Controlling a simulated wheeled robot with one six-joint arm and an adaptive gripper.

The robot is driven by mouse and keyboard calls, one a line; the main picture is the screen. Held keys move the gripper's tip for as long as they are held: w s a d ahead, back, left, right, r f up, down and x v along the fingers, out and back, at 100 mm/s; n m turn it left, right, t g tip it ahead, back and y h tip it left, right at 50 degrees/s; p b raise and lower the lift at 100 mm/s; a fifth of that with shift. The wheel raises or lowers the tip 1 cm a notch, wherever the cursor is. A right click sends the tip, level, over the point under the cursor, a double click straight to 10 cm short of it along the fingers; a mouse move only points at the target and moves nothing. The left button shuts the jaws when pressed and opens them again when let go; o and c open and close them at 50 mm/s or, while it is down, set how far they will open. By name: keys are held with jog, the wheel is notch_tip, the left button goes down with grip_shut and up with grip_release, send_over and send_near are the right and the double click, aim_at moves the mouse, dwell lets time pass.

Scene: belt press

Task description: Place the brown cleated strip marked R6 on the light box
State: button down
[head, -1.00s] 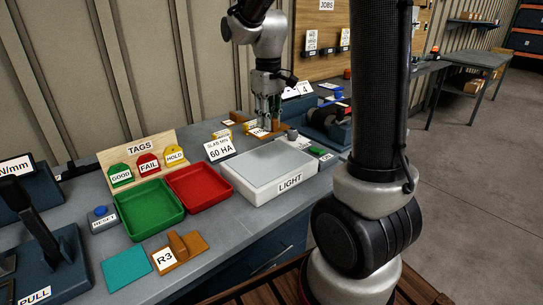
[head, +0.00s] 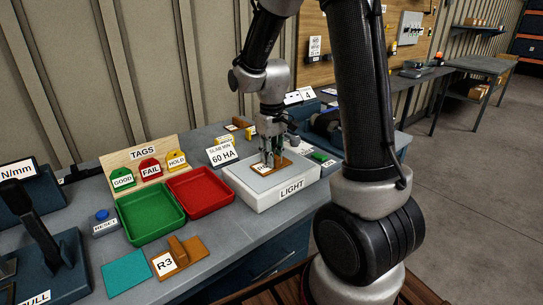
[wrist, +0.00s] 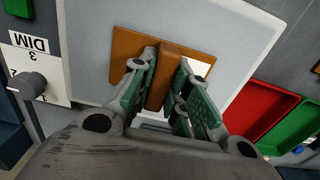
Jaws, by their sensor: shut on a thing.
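The light box (head: 258,199) is a white box marked LIGHT, with a pale grey top panel. A brown cleated strip (head: 288,163) is at the middle of this panel, lying flat; I cannot tell whether it touches. My gripper (head: 270,164) points down and is shut on the strip's raised cleat. In the wrist view, the cleat (wrist: 163,78) stands between the two green-padded fingers, and the strip's plate (wrist: 125,62) is inside the panel's edges. Its white label (wrist: 200,68) is partly hidden by a finger, so the marking is not readable.
Red (head: 200,192) and green (head: 150,212) trays stand left of the light box. Another brown strip, marked R3 (head: 165,263), and a teal piece (head: 126,272) lie at the front left. A DIM dial (wrist: 33,85) is beside the box. A tag board (head: 143,152) stands behind the trays.

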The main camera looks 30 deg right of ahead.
jog(key=shift+f, duration=0.1)
jog(key=c, duration=1.4)
grip_release()
jog(key=shift+o, duration=0.2)
notch_tip(320, 180, up, 12)
jog(key=s+r+m+t, duration=0.1)
jog(key=s+r+t, duration=0.1)
jog(key=s, duration=0.8)
jog(key=s+d+r+m+t, duration=0.1)
jog(key=s+r+t, duration=0.1)
jog(key=s, duration=0.8)
jog(key=shift+s+d+r, duration=0.2)
jog(key=shift+s+r, duration=0.1)
